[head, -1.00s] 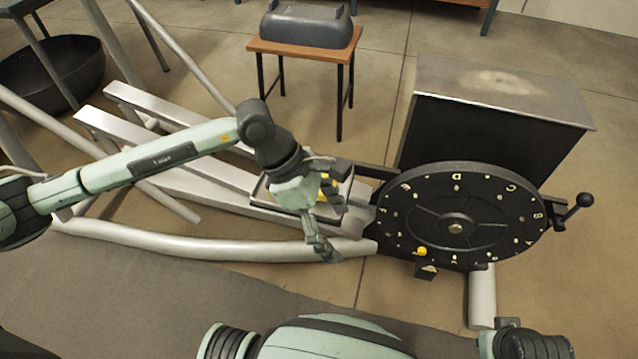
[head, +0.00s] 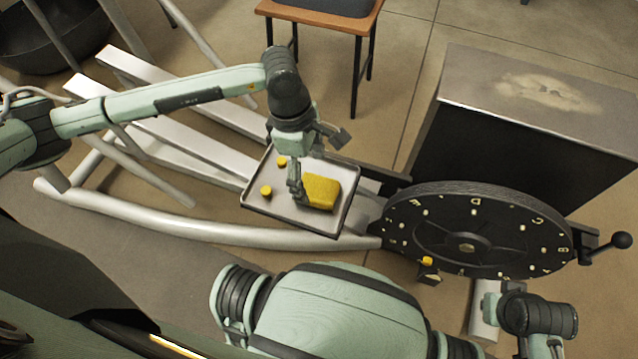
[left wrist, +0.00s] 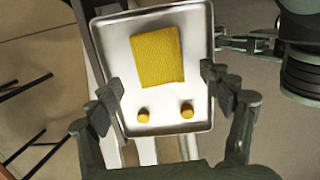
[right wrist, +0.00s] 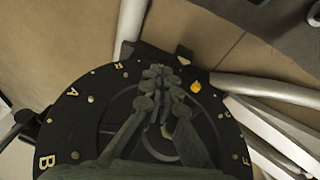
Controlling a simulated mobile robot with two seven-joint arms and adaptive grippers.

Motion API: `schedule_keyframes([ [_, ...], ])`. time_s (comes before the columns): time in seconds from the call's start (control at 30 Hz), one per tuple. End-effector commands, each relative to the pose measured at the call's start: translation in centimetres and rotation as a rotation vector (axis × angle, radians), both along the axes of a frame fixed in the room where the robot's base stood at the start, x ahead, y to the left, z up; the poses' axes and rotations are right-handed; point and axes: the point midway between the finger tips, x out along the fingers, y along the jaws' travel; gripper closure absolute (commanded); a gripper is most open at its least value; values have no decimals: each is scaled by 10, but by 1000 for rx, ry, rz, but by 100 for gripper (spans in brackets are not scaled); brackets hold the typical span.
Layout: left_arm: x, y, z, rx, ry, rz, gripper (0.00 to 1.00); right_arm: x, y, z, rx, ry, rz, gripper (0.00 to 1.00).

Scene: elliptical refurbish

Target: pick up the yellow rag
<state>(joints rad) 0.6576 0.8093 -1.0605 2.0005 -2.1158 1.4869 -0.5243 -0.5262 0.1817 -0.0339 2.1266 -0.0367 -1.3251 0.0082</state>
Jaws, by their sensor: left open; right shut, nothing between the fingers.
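The yellow rag (head: 322,192), a folded block-like shape, lies on a shallow metal tray (head: 322,222). It shows whole in the left wrist view (left wrist: 158,57), on the tray (left wrist: 115,50). My left gripper (head: 314,165) is open above the tray, and one finger overlaps the rag's left edge in the head view. In the left wrist view its fingertips (left wrist: 161,80) stand on either side of the tray, with nothing between them held. My right gripper (right wrist: 158,75) is shut and empty in front of the black lettered disc (right wrist: 110,85).
Two small yellow round pieces (head: 266,190) (head: 282,161) lie beside the rag. The lettered disc (head: 475,228) with a crank handle stands right of the tray. Metal frame rails (head: 170,225) run left, and a large dark box (head: 500,140) stands behind the disc.

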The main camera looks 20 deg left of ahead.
Motion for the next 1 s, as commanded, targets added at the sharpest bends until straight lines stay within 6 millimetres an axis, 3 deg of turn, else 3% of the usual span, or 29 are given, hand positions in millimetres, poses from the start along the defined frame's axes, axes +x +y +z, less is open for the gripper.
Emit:
schedule_keyframes([
  [0.33,4,-12,-43,-2,0,0,20,-3,0,-14,4,16,-2,100],
  [0.7,4,-12,-46,-2,-1,0,20,6,3,-7,9,-7,3,100],
  [1.0,4,-12,-49,-2,-1,0,20,3,1,-13,6,0,1,100],
])
